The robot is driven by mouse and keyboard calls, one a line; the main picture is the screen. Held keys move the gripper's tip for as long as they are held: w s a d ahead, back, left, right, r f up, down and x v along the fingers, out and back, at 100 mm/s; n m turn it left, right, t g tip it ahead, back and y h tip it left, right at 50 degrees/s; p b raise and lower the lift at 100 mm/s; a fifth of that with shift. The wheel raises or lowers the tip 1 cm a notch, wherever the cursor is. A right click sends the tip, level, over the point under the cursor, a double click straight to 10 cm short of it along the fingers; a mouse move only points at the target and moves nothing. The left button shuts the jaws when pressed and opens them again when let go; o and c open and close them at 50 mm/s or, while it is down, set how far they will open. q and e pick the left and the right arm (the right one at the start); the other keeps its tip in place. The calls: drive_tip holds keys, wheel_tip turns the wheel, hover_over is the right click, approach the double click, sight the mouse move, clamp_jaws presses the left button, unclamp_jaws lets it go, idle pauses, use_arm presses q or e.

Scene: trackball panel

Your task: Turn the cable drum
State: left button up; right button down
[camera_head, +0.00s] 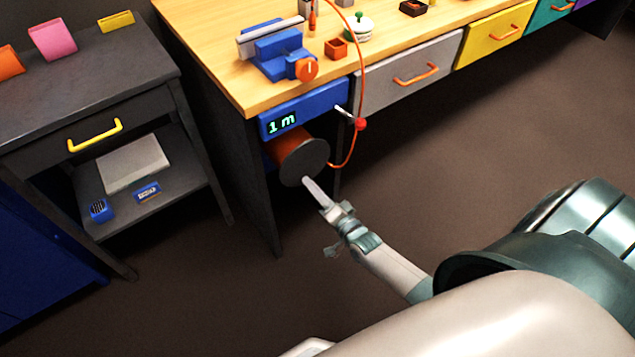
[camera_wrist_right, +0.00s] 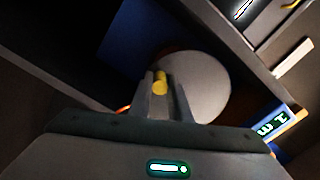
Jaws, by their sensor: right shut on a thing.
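The cable drum (camera_head: 304,162) is under the left end of the workbench, with a dark round end plate and orange cable wound behind it. In the right wrist view the drum's plate (camera_wrist_right: 205,85) fills the middle, and a yellow handle (camera_wrist_right: 160,83) stands out from it. My right gripper (camera_head: 318,192) is at the lower edge of the plate. Its fingers (camera_wrist_right: 162,98) are shut on the yellow handle. In the head view the handle is hidden by the gripper. My left gripper is not in view.
A blue panel above the drum has a display (camera_head: 282,121) reading "1 m". A lever with a red knob (camera_head: 360,124) sticks out beside it, and orange cable (camera_head: 352,145) loops past. A dark side table (camera_head: 95,80) stands left. The floor (camera_head: 470,140) to the right is clear.

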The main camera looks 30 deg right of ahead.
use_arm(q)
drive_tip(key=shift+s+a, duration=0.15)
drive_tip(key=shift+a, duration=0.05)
use_arm(e)
drive_tip(key=shift+a+m, duration=0.65)
drive_tip(key=shift+m, duration=0.65)
drive_tip(key=c, duration=1.6)
unclamp_jaws()
drive_tip(key=shift+r, duration=0.1)
drive_tip(key=shift+c, duration=0.2)
drive_tip(key=shift+s, duration=0.1)
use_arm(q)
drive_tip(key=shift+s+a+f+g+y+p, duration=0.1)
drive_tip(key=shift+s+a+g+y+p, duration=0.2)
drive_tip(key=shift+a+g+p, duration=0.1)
use_arm(e)
drive_tip(key=s+d, duration=0.1)
drive_tip(key=s, duration=1.6)
drive_tip(key=shift+s+d, duration=0.15)
drive_tip(key=shift+d, duration=0.05)
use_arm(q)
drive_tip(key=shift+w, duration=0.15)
